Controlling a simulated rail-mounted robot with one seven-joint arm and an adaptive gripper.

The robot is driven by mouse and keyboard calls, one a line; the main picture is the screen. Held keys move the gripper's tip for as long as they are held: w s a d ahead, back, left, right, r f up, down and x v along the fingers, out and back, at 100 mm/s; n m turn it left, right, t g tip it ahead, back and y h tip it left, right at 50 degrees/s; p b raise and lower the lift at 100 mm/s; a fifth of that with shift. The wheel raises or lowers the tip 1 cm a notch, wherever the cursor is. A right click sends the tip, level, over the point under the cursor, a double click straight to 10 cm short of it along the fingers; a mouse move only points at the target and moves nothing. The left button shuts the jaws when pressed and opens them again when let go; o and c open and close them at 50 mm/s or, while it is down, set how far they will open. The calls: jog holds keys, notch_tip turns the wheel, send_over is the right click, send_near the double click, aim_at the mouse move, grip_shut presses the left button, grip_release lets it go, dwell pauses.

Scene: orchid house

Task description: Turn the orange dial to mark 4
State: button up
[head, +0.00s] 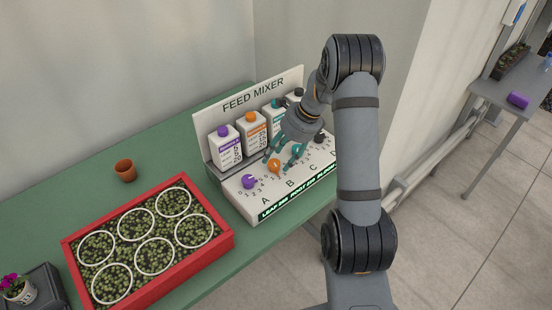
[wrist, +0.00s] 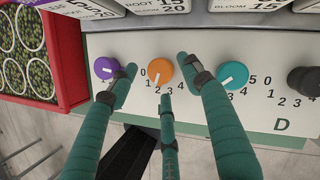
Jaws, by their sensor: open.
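The orange dial (head: 273,166) is on the white sloped panel of the feed mixer, above the letter B. In the wrist view the orange dial (wrist: 160,69) has a light pointer line aimed at its lower left, around marks 1 and 2; the exact mark is hard to tell. Mark 4 is at its lower right. My gripper (head: 283,155), with teal fingers, is over the panel. In the wrist view my gripper (wrist: 158,78) is open, with fingers left, right and below the orange dial. I cannot tell whether any finger touches it.
The purple dial (wrist: 106,68) is close to the left finger and the teal dial (wrist: 229,78) close to the right one. A black dial (wrist: 304,82) is further right. Bottles (head: 254,133) stand behind the panel. A red seedling tray (head: 227,238) and a small pot (head: 125,170) are left.

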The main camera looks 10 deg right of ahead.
jog(key=shift+x, duration=0.95)
jog(key=shift+r, duration=0.1)
jog(key=shift+c, duration=1.4)
jog(key=c, duration=0.8)
jog(key=shift+c, duration=0.4)
jog(key=shift+n, duration=0.3)
jog(key=n, duration=0.1)
jog(key=n+g+p, duration=0.1)
jog(key=n, duration=0.1)
jog(key=n+g+p, duration=0.1)
jog(key=n, duration=0.1)
jog(key=shift+w+r, duration=0.1)
jog(key=shift+w, duration=0.2)
jog(key=n+g+p, duration=0.2)
jog(key=n, duration=0.2)
jog(key=shift+w+n, duration=0.15)
jog(key=shift+n, duration=0.25)
jog(key=shift+a+n+g+h, duration=0.1)
jog(key=shift+n+g+h, duration=0.25)
jog(key=shift+n, duration=0.75)
